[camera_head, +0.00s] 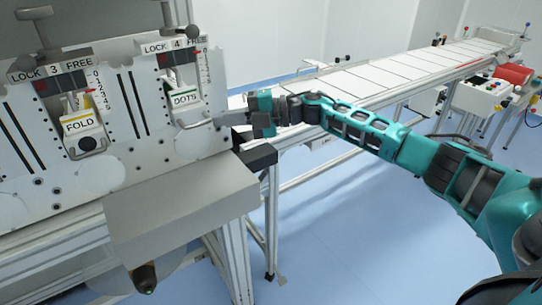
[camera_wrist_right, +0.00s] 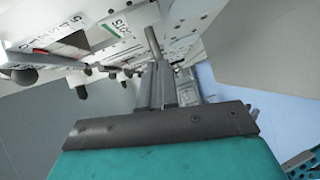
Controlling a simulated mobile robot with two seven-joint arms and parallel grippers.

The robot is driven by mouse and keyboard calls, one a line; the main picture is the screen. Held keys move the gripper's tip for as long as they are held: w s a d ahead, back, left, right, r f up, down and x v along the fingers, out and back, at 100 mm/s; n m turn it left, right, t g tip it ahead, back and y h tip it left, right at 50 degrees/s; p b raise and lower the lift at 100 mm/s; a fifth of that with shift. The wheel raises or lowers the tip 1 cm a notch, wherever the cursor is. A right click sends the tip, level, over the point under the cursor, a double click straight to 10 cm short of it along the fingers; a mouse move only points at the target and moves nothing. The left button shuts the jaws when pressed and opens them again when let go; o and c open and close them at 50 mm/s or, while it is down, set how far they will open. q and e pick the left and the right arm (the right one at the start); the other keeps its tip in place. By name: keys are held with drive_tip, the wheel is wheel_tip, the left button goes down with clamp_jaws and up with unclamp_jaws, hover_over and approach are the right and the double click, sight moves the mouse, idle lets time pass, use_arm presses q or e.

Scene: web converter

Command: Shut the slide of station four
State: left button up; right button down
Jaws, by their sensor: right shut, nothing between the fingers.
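Station four is the right-hand unit on the machine's panel, under the "LOCK 4 FREE" plate (camera_head: 174,45). Its slide, a white block labelled "DOTS" (camera_head: 186,98), sits beside a numbered scale. A grey bar (camera_head: 194,124) sticks out below the slide towards my right gripper (camera_head: 222,119). The gripper is shut and empty, just right of the slide. In the right wrist view, my fingers (camera_wrist_right: 158,84) point at the panel and a thin rod (camera_wrist_right: 153,42) shows beyond their tips. I cannot tell whether they touch it. My left gripper is out of view.
A grey box-shaped cover (camera_head: 180,205) juts out below. A long conveyor (camera_head: 400,68) runs behind my right arm.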

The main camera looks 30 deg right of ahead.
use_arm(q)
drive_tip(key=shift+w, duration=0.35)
use_arm(e)
drive_tip(key=shift+w+a+r, duration=0.1)
drive_tip(key=shift+w+a, duration=0.05)
drive_tip(key=shift+w, duration=0.85)
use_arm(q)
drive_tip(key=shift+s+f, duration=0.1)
